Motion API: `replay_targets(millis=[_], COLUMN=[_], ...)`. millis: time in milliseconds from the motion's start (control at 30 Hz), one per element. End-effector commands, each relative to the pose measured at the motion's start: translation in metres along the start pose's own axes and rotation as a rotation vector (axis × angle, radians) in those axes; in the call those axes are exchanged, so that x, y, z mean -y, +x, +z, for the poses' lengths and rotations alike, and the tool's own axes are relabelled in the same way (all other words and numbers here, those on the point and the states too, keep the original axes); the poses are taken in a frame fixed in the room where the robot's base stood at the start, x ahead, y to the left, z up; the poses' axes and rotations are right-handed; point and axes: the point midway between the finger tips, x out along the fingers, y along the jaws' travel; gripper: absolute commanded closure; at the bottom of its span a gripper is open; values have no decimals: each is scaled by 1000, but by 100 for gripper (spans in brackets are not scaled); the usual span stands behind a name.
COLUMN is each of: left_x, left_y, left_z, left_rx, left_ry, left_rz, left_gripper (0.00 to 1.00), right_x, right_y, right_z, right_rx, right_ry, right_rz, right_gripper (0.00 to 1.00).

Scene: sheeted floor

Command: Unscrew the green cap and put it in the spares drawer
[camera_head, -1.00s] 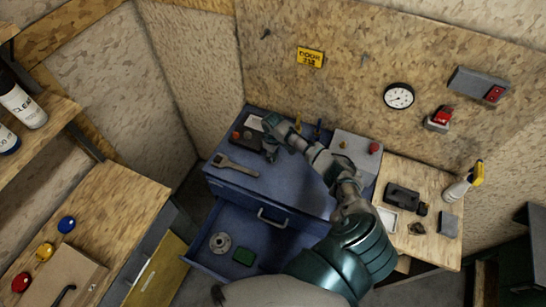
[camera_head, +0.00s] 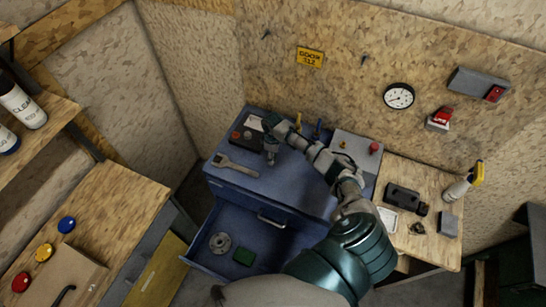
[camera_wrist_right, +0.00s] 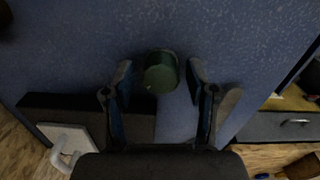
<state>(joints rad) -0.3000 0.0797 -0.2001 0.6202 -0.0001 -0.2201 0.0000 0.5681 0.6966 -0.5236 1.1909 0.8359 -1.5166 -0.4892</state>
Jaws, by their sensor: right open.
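The green cap (camera_wrist_right: 161,72) shows in the right wrist view as a dark green round piece. It sits between the fingertips of my right gripper (camera_head: 270,155), which is open and points down over the blue cabinet top (camera_head: 305,190). Gaps show on both sides of the cap, and what is under it is hidden. In the head view the gripper covers the cap. An open drawer (camera_head: 205,262) juts from the cabinet front, holding a grey flanged disc (camera_head: 219,243) and a green block (camera_head: 243,256). I cannot read a label on it. My left gripper is out of view.
A wrench (camera_head: 236,167) lies left of the gripper, and a dark box (camera_head: 244,137) stands behind it. A grey plate with a red knob (camera_head: 374,148) is at the right. A wooden side table (camera_head: 425,250) holds several items.

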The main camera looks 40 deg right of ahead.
Motion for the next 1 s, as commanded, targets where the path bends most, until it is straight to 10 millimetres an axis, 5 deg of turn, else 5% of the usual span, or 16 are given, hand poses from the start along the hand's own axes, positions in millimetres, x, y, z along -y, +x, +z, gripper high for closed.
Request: replay_targets(millis=[267,1000], left_x=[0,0], left_y=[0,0], left_z=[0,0], left_rx=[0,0], left_ry=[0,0], left_rz=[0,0], left_gripper=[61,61], right_x=[0,1], right_y=[0,0], right_z=[0,-1], right_rx=[-1,-5], right_ry=[90,1220], right_rz=[0,0], right_gripper=[43,43])
